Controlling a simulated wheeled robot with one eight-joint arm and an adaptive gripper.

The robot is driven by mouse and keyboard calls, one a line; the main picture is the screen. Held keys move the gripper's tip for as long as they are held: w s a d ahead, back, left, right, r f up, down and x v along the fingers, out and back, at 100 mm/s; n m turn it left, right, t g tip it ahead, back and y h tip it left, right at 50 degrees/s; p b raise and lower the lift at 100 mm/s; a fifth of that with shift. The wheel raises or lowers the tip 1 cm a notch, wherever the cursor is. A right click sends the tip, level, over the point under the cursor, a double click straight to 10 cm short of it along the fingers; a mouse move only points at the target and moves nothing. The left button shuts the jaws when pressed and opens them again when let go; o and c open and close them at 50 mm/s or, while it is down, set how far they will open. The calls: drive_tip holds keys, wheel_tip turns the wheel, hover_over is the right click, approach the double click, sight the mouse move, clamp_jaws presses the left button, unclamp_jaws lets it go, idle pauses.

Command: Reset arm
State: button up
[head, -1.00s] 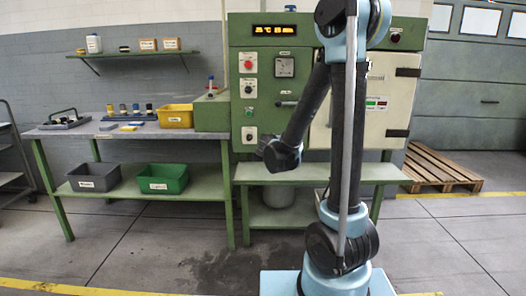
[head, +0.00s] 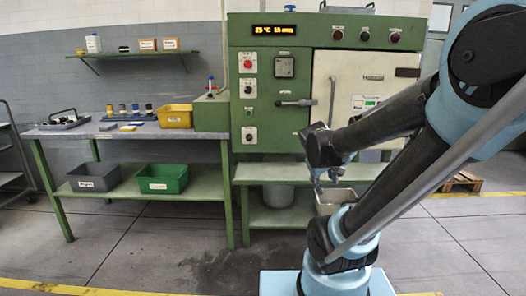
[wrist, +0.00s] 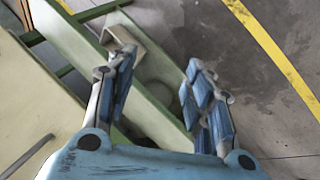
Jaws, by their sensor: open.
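My gripper (wrist: 158,62) shows in the wrist view with its two blue-padded fingers spread apart and nothing between them. In the head view my gripper (head: 327,178) hangs in front of the green machine (head: 262,95), below its pale door (head: 345,68) and near the low green bench (head: 265,172). My arm leans to the right and reaches back towards the machine. The fingers are small in the head view, and a grey metallic shape (head: 337,197) shows just below them; I cannot tell what it is.
A work table (head: 90,130) on the left holds a yellow bin (head: 175,118), with a grey bin (head: 93,178) and a green bin (head: 162,180) on its lower shelf. A wooden pallet (head: 463,182) is partly hidden behind my arm. The floor in front is clear.

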drive_tip(key=s+a+f+m+g+y, duration=0.1)
drive_tip(key=s+a+f+m, duration=0.1)
drive_tip(key=s, duration=0.5)
drive_tip(key=s+a+f+m+g+y, duration=0.1)
drive_tip(key=s+f+m+g+y, duration=0.1)
drive_tip(key=s, duration=0.5)
drive_tip(key=shift+s+a+f+y, duration=0.3)
drive_tip(key=shift+s+a, duration=0.05)
drive_tip(key=shift+s, duration=0.05)
drive_tip(key=shift+w+f, duration=0.25)
drive_tip(key=shift+w, duration=0.3)
drive_tip(key=shift+s, duration=0.1)
drive_tip(key=c, duration=0.3)
